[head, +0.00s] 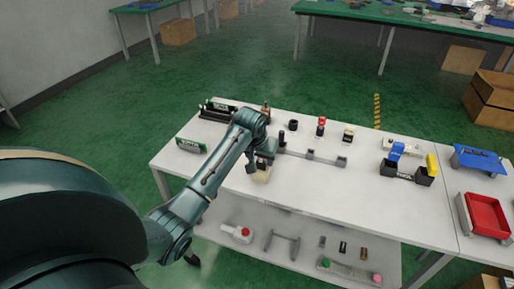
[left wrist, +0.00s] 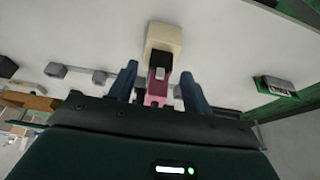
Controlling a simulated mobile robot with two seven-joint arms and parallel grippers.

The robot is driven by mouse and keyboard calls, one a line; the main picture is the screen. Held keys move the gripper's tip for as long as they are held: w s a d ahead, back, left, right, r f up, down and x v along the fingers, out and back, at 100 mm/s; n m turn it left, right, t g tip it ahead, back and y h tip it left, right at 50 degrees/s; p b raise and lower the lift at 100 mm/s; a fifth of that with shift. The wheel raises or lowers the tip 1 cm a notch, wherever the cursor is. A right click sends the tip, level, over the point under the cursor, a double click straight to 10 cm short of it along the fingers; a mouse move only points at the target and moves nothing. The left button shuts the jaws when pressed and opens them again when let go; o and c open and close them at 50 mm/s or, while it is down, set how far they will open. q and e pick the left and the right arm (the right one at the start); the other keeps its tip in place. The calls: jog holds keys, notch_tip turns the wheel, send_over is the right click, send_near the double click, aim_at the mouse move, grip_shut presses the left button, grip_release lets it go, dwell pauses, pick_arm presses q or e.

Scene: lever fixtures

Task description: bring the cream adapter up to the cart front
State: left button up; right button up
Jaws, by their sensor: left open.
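The cream adapter (head: 262,176) is at the front part of the white cart top (head: 320,190), below my left gripper (head: 260,163) in the head view. In the left wrist view the cream adapter (left wrist: 164,37) shows as a cream block with a black part, just beyond the fingertips. A pink piece (left wrist: 158,87) shows between the two blue fingers of my left gripper (left wrist: 159,80). The fingers stand apart, one on each side of the pink piece. I cannot tell whether they touch it. My right gripper is in neither view.
A grey bar fixture (head: 313,156) lies right of the gripper, with several small upright parts behind it. A black holder with yellow and blue parts (head: 405,171) and a red tray (head: 487,215) are farther right. A green board (head: 191,145) stands at the left.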

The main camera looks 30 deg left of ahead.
pick_arm(q)
jog(key=a+v, duration=0.1)
jog(key=v, duration=0.8)
jog(key=s+d+f+m+t, duration=0.1)
jog(key=s+d+f, duration=0.25)
jog(key=f, duration=0.35)
jog(key=s+d+f+m+t, duration=0.1)
jog(key=s+d+f+m, duration=0.15)
jog(key=d+f, duration=0.4)
jog(key=s+d+f+m+t+h, duration=0.1)
jog(key=s+d+f+t+h, duration=0.1)
jog(key=s, duration=0.6)
jog(key=s+d+f+m+t+h, duration=0.1)
jog(key=s+d+f, duration=0.4)
jog(key=s+d, duration=0.2)
jog(key=shift+s+d+f+t+h, duration=0.2)
jog(key=shift+s+t+h, duration=0.2)
jog(key=shift+s, duration=0.7)
